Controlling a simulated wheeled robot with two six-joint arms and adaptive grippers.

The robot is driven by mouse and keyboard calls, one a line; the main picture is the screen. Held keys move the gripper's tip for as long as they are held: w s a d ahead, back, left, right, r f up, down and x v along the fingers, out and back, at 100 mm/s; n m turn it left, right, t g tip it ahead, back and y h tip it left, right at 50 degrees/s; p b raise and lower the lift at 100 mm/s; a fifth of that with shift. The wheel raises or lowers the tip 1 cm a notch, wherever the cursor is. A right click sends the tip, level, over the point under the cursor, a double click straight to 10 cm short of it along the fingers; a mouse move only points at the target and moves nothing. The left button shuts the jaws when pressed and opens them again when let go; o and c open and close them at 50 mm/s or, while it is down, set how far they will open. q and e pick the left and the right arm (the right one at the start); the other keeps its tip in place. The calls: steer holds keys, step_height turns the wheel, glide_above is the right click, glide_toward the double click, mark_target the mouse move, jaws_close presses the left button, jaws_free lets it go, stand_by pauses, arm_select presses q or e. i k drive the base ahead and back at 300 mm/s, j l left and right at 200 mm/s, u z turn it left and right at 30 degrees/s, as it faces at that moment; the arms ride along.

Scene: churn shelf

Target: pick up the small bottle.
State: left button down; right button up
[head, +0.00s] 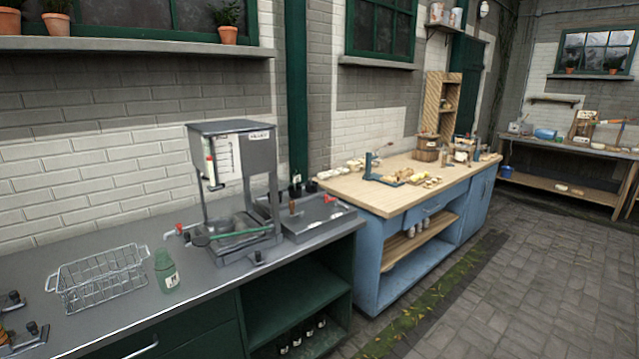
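A small green bottle (167,272) with a pale label stands upright on the grey counter (215,290), just right of a wire basket. It looks free of contact with the basket, though the gap is narrow. Small dark bottles (296,186) stand behind the metal sink unit, partly hidden. Several more dark bottles (297,337) stand on the low shelf under the counter. Neither of my grippers shows in the head view.
The wire basket (102,280) stands left of the green bottle. A metal machine (232,150) and a sink unit (318,219) stand to the right. A blue workbench (395,262) with a wooden top lies beyond. The counter front before the bottle is clear; the paved floor (520,290) is open.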

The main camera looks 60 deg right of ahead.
mark_target(294, 174)
steer(key=z, duration=1.6)
steer(key=i+u, duration=0.3)
steer(key=i, duration=0.2)
steer(key=i+l+u, duration=0.25)
steer(key=i, duration=0.25)
steer(key=i+l+u, duration=0.3)
steer(key=i, duration=0.2)
